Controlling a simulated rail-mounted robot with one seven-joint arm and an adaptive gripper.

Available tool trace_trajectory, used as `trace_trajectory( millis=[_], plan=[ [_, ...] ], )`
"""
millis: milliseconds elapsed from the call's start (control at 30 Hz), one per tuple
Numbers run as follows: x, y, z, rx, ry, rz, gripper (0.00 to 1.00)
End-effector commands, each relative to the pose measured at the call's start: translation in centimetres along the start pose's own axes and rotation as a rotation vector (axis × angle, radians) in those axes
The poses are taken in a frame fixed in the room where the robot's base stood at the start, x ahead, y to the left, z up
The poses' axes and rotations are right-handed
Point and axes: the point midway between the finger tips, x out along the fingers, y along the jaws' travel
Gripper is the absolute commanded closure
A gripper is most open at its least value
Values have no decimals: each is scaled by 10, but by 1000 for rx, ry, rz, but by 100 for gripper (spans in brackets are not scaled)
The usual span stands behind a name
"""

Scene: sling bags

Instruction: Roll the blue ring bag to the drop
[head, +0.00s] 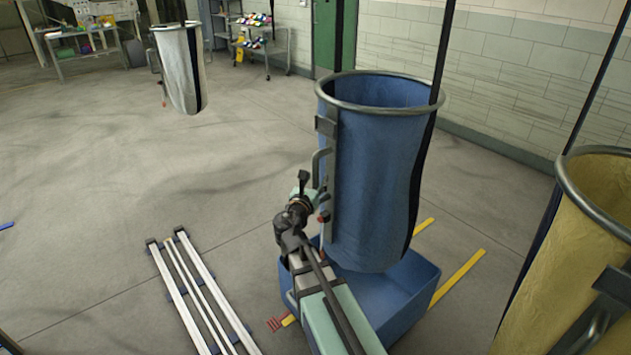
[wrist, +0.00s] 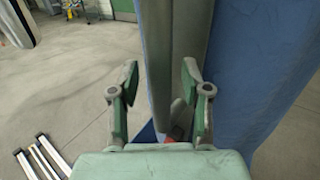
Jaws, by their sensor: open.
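The blue ring bag (head: 365,190) hangs from a grey metal ring at centre right in the head view. A flat grey bar and a bent grey handle (head: 318,165) run down its left side, with a red tip near the lower end. My gripper (wrist: 160,95) is open, with its fingers on either side of a grey upright bar (wrist: 160,55) in the wrist view. Blue cloth (wrist: 255,70) fills the right of that view. I cannot tell whether the fingers touch the bar. In the head view the fingertips are partly hidden by the wrist.
A blue bin (head: 415,290) stands beneath the bag, with yellow floor stripes (head: 458,277) beside it. A yellow ring bag (head: 570,270) hangs at the right, a white one (head: 182,70) at upper left. Floor rails (head: 195,290) lie left of my arm. The left floor is largely clear.

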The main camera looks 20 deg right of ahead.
Motion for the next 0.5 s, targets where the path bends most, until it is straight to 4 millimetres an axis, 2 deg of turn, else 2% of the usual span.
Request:
trace_trajectory(
  millis=[500],
  plan=[
    [-67,-1,0,0,0,1,52]
  ],
)
